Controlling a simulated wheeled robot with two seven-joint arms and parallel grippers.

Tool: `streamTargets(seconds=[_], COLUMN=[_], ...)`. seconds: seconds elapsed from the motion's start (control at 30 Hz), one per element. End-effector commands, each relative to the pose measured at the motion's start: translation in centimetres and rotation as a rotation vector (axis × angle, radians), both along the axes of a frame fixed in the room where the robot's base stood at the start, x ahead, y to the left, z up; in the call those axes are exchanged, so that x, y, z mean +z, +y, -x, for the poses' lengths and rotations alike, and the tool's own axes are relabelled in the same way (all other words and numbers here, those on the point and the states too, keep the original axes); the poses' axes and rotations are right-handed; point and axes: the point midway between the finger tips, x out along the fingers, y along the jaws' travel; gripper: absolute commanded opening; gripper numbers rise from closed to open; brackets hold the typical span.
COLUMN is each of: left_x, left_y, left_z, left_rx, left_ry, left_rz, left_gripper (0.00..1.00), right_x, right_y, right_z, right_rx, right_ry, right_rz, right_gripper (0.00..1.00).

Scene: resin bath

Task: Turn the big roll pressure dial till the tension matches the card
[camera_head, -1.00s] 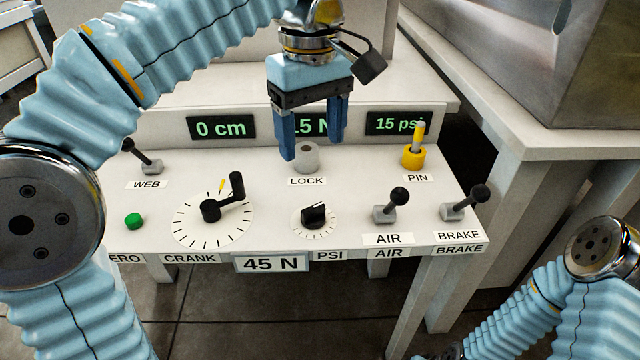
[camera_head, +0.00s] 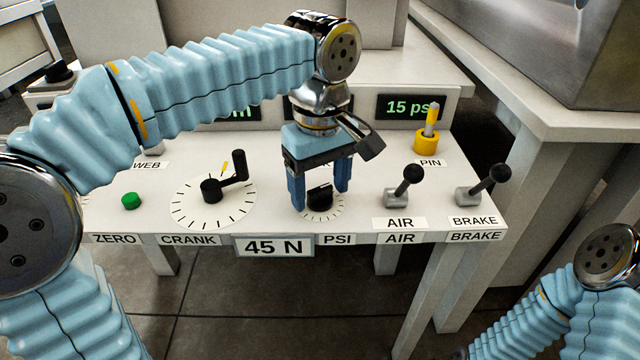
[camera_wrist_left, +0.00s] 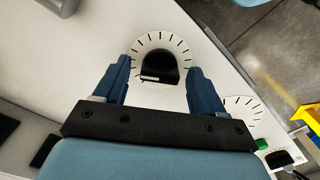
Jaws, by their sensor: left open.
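The PSI dial is a black knob (camera_head: 320,198) on a round white scale with ticks. It shows in the left wrist view (camera_wrist_left: 159,68) between the fingers. My left gripper (camera_head: 320,194) points down over it, open, with one blue finger on each side. Whether the fingers touch the knob I cannot tell. The card (camera_head: 273,247) on the panel's front edge reads 45 N. The green psi display (camera_head: 409,107) reads 15. The tension display is hidden behind my left arm. My right gripper is out of view.
The crank (camera_head: 224,180) stands left of the dial, with a green button (camera_head: 131,201) beyond it. The AIR lever (camera_head: 404,184), BRAKE lever (camera_head: 484,184) and yellow pin (camera_head: 428,136) stand to the right. My left arm covers the panel's back left.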

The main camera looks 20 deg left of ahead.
Motion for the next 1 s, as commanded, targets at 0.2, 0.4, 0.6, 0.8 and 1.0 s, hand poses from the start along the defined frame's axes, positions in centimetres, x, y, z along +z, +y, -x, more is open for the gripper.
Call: streamTargets(seconds=[0.2, 0.4, 0.6, 0.8, 1.0], left_x=[0.0, 0.0, 0.1, 0.2, 0.4], left_y=[0.0, 0.0, 0.0, 0.0, 0.0], left_z=[0.0, 0.0, 0.0, 0.0, 0.0], left_rx=[0.0, 0.0, -0.005, -0.054, -0.174], left_ry=[0.0, 0.0, 0.0, 0.001, 0.002], left_rz=[0.0, 0.0, 0.0, 0.0, -0.001], left_gripper=[0.53, 0.23, 0.14, 0.14, 0.14], right_x=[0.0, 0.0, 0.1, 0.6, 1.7], right_y=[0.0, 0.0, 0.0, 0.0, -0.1], right_z=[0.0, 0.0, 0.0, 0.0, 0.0], right_rx=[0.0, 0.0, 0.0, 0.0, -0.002], right_ry=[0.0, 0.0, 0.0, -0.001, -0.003], right_rz=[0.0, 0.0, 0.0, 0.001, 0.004], right_gripper=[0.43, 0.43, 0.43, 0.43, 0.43])
